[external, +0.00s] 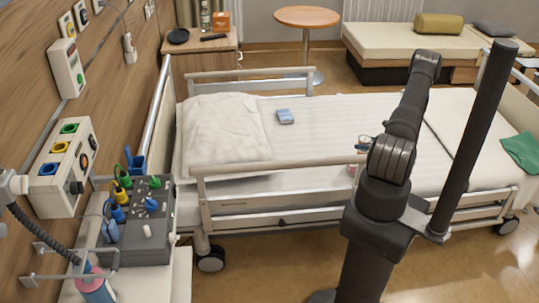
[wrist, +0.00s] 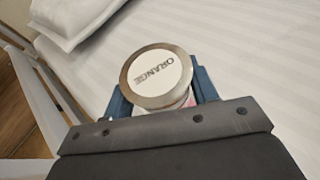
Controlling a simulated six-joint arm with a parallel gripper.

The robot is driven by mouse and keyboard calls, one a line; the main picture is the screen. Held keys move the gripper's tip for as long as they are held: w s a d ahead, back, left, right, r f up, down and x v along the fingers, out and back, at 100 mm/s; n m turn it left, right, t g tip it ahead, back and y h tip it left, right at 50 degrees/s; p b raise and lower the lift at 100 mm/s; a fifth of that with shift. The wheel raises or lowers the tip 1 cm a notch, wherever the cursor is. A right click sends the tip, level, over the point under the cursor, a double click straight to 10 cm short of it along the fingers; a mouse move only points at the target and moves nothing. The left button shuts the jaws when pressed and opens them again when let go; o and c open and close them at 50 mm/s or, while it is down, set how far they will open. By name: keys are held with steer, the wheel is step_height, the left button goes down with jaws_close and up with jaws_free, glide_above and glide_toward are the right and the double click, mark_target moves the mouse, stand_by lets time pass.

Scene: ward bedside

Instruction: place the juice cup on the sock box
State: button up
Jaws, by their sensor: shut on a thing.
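The juice cup (wrist: 157,74) has a round white lid with a metallic rim and reads "ORANGE"; a little pink shows on its side below. My gripper (wrist: 162,95) is shut on it, with a blue finger on each side in the wrist view. A small flat blue box (external: 286,116) lies on the bed sheet right of the pillow. It looks like the sock box, but its label is too small to read.
The near bed rail (external: 275,167) runs along the bed's front side, close to my arm. A pillow (external: 225,130) lies at the head end. The sheet around the blue box is clear. A green cloth (external: 522,152) lies at the foot end.

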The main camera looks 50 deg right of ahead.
steer(key=shift+f, duration=1.65)
steer(key=shift+f, duration=0.1)
steer(key=o, duration=1.1)
steer(key=shift+c, duration=0.2)
steer(key=shift+s+r, duration=0.2)
steer(key=shift+s, duration=0.1)
steer(key=v, duration=1.1)
steer(key=shift+s, duration=0.2)
steer(key=shift+r, duration=0.15)
